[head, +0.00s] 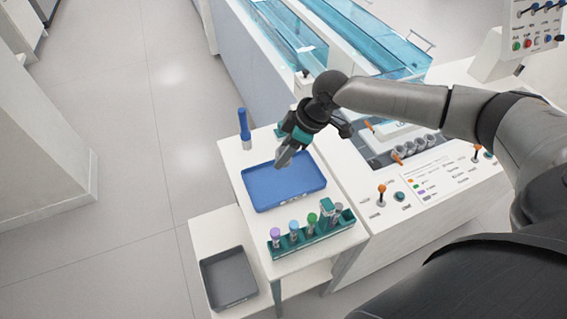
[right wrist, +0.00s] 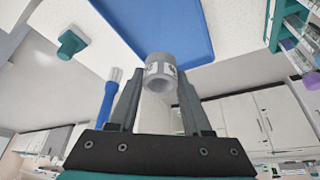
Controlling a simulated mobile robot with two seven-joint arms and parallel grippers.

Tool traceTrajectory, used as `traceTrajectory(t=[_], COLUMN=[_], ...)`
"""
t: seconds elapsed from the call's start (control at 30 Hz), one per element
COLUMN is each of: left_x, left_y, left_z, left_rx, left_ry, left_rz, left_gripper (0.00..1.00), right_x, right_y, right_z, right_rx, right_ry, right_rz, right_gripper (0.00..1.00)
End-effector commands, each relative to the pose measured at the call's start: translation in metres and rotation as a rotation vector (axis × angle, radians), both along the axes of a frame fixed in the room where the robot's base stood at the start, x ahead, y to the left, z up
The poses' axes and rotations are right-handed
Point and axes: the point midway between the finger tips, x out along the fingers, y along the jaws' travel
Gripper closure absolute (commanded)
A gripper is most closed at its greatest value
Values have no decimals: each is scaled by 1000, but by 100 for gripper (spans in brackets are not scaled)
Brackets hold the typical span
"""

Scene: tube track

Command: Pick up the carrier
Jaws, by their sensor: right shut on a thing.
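A small grey cylindrical carrier (right wrist: 160,72) with a pale label and an open round end shows in the right wrist view. It sits between the two fingers of my right gripper (right wrist: 160,98), which is shut on it. In the head view my right gripper (head: 284,160) points down over the back part of the blue tray (head: 290,190), and I cannot make out the held carrier clearly there. Several other grey carriers (head: 408,150) stand in a row on the track bench to the right. My left gripper is not in view.
A green rack (head: 310,240) with capped tubes stands in front of the blue tray. A blue-handled tool (head: 244,128) stands at the table's back left. A grey tray (head: 228,278) lies on the lower shelf. Orange-knobbed levers (head: 381,190) stand on the bench panel.

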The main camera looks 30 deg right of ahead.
Motion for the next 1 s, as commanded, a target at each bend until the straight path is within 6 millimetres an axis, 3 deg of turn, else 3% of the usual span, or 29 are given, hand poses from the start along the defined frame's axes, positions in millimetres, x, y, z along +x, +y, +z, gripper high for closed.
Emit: traceTrajectory(t=[0.03,0.1,0.33,0.57,1.0], left_x=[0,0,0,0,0], left_y=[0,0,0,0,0], left_z=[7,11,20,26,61], left_rx=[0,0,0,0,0], left_ry=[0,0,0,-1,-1], left_rz=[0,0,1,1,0], left_gripper=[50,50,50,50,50], right_x=[1,1,0,0,0], right_y=[0,0,0,0,0], right_z=[21,41,93,118,147], right_rx=[0,-1,-1,0,0], right_ry=[-5,-4,-2,0,1], right_rz=[1,1,0,0,0], right_gripper=[83,83,83,83,83])
